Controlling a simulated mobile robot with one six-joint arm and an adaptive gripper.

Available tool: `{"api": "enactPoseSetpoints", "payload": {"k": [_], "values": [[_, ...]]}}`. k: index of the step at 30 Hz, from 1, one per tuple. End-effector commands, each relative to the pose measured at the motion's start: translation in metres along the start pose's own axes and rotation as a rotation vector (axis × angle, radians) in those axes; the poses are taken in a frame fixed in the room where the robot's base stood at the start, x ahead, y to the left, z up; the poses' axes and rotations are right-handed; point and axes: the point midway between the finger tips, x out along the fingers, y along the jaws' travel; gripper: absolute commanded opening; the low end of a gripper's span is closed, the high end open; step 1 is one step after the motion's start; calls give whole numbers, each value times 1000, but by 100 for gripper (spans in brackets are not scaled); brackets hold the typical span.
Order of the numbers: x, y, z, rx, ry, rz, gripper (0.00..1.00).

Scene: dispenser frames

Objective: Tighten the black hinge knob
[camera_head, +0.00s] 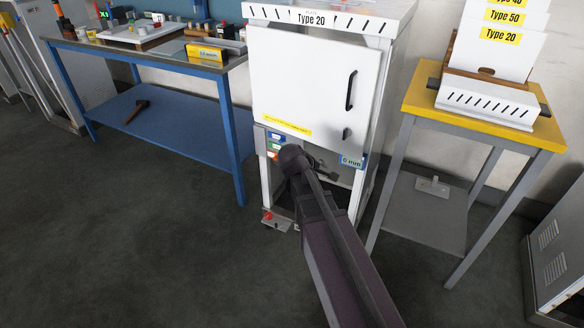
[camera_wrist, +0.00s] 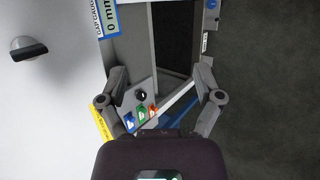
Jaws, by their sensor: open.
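The white cabinet (camera_head: 310,75) labelled Type 20 stands at centre in the head view, its door closed. A small black knob (camera_head: 347,133) sits low on the door, below the black bar handle (camera_head: 351,90); it also shows in the wrist view (camera_wrist: 29,50), left of my gripper. A round black knob (camera_wrist: 140,96) shows by the coloured buttons (camera_wrist: 141,114) between my fingers. I cannot tell which knob is the hinge knob. My gripper (camera_wrist: 160,76) is open and empty, its fingers spread before the lower cabinet. In the head view my arm hides part of that area.
A blue workbench (camera_head: 165,115) with parts on top and a hammer (camera_head: 138,111) on its shelf stands left. A yellow-topped table (camera_head: 425,98) with a rack of plates (camera_head: 500,60) stands right. A gauge label (camera_head: 352,161) is under the door. The left foreground floor is clear.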

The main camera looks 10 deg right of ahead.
Motion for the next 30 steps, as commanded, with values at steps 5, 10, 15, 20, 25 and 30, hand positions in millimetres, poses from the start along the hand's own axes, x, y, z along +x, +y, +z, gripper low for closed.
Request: {"api": "enactPoseSetpoints", "payload": {"k": [5, 10, 15, 20, 25, 30], "values": [[32, -5, -28, -148, -15, 114, 84], [51, -5, -52, -291, -40, 220, 84], [67, -6, -78, -437, -73, 326, 84], [80, -8, -103, -573, -113, 423, 84], [92, -12, -131, -719, -164, 523, 84], [103, -17, -160, -865, -225, 622, 84]]}}
